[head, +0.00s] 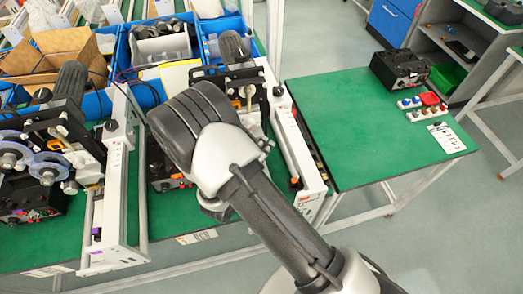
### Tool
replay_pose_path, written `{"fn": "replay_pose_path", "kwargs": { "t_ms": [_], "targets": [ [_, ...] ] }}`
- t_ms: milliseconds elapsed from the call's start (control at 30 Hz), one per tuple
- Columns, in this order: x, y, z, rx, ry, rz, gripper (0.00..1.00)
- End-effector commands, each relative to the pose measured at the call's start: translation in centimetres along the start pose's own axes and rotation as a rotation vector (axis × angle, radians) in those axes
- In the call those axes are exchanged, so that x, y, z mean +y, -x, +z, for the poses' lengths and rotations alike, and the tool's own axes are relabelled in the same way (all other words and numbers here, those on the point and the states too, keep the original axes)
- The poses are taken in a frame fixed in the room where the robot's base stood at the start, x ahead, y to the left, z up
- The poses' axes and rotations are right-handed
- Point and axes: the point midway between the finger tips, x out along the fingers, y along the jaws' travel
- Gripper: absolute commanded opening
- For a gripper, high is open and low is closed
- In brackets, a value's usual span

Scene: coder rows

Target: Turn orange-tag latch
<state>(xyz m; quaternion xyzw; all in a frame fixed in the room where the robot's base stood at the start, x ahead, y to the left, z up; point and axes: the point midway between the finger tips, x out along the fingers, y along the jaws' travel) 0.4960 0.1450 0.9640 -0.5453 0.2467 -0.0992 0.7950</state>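Two coder machines stand on the green bench, each with a long light-coloured rail pointing toward me. The right coder (300,165) has a small orange mark (295,182) near the front end of its rail, likely the orange tag. The latch itself is too small to make out. The left coder (115,185) has a purple mark (96,233) at its front end. My arm crosses the picture from the lower right and covers part of the right coder. My gripper is not visible, so its opening and anything in it cannot be seen.
Blue bins (160,47) and an open cardboard box (62,55) stand behind the coders. The green table (365,135) at right is mostly clear. It holds a black device (400,68) and coloured buttons (425,105). A blue drawer cabinet (391,20) stands at the back right.

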Motion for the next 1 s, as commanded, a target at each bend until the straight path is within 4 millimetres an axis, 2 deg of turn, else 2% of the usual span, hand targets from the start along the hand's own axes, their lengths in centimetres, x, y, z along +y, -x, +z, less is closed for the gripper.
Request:
{"fn": "replay_pose_path", "kwargs": {
  "t_ms": [167, 767, 1000],
  "targets": [
    [0.00, 0.01, 0.01, 0.000, 0.000, 0.000, 0.40],
    [0.00, 0.05, 0.01, 0.000, 0.000, 0.000, 0.00],
    [-0.07, 0.06, 0.02, 0.000, -0.008, 0.008, 0.00]
  ]
}}
